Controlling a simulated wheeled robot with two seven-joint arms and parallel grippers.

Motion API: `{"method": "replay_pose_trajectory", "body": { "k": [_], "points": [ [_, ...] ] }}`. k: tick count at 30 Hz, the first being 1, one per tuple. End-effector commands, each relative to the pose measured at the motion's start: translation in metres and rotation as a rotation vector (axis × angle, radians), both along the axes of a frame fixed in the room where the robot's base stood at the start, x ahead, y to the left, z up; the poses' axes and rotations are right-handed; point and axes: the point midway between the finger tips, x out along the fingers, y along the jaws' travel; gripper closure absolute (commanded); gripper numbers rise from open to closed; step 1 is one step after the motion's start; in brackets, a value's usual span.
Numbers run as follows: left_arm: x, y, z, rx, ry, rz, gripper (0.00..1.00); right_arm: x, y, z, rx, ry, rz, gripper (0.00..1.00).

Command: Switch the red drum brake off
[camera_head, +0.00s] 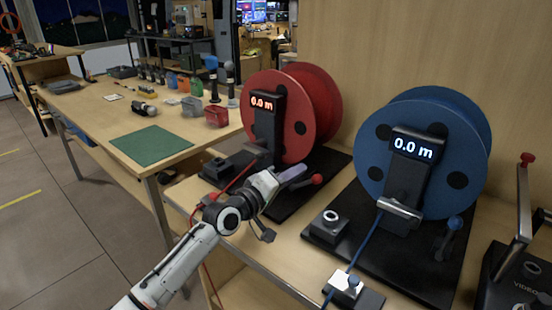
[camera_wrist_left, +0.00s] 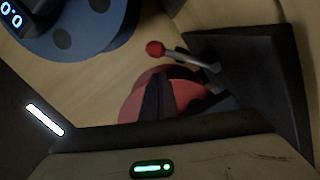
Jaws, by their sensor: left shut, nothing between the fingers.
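The red drum (camera_head: 291,115) stands upright on a black base on the bench, and its display reads 0.0 m. Its brake lever (camera_head: 316,179) has a red knob and sticks out at the drum's lower front right. My left gripper (camera_head: 302,171) is shut and empty, with its tips just beside the lever in the head view; whether they touch it I cannot tell. In the left wrist view the lever's red knob (camera_wrist_left: 155,48) shows beyond the dark fingers (camera_wrist_left: 158,85), with a gap in the picture. Part of the lever is hidden behind the gripper in the head view. My right gripper is not in view.
A blue drum (camera_head: 402,155) with its own blue-knobbed lever (camera_head: 453,224) stands to the right. A box with a red-knobbed handle (camera_head: 525,190) is at the right edge. A red cable hangs over the bench front. A table with a green mat (camera_head: 139,145) is at left.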

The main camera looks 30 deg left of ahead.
Motion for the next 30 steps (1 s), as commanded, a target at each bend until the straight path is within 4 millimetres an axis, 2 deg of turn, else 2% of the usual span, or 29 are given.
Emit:
{"method": "replay_pose_trajectory", "body": {
  "k": [4,13,30],
  "points": [
    [-0.001,-0.009,-0.002,0.099,-0.015,-0.001,1.00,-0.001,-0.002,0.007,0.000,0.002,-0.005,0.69],
    [-0.003,-0.018,-0.009,0.224,-0.035,0.000,1.00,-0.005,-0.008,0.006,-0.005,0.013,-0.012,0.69],
    [-0.004,-0.022,-0.014,0.255,-0.036,-0.002,1.00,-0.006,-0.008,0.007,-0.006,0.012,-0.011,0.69]
  ]
}}
